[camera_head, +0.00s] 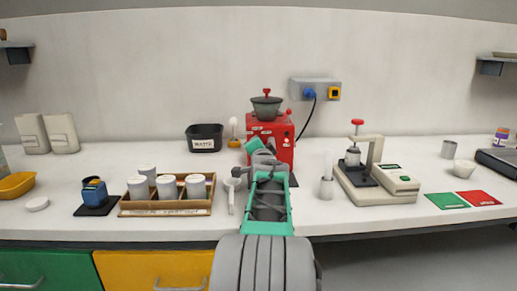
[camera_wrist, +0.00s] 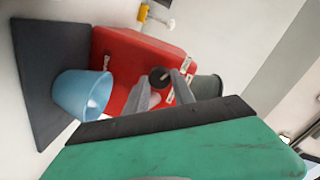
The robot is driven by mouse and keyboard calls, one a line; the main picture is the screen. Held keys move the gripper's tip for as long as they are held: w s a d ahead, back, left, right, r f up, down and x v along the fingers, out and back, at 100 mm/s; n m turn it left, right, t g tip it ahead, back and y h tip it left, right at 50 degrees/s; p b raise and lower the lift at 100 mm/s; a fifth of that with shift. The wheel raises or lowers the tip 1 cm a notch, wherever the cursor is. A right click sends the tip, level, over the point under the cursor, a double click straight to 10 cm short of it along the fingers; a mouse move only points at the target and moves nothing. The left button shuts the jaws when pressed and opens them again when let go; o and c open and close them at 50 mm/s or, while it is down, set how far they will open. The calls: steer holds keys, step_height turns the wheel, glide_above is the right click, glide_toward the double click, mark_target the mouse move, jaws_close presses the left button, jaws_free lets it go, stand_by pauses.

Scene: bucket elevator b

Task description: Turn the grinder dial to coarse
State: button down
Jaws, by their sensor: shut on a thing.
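The red grinder (camera_head: 282,130) stands at the back middle of the counter, with a dark green hopper (camera_head: 266,106) on top. In the wrist view its red body (camera_wrist: 125,55) appears tilted. A round dark dial (camera_wrist: 158,77) with a light pointer mark sits on its front, with small white labels around it. My gripper (camera_wrist: 163,83) is shut on the dial, one grey finger on each side. In the head view my gripper (camera_head: 257,146) is in front of the grinder and hides the dial. The label text is too small to read.
A light blue cup (camera_wrist: 82,94) stands on a dark mat (camera_wrist: 40,75) by the grinder. A black waste bin (camera_head: 204,138) and a wooden tray of white canisters (camera_head: 165,208) are to the left. A scale-like machine (camera_head: 380,180) is to the right.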

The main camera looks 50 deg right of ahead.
stand_by(0.5)
steer(key=c, duration=1.1)
jaws_free()
steer(key=shift+o, duration=0.2)
steer(key=v, duration=0.7)
steer(key=shift+s+a, duration=0.25)
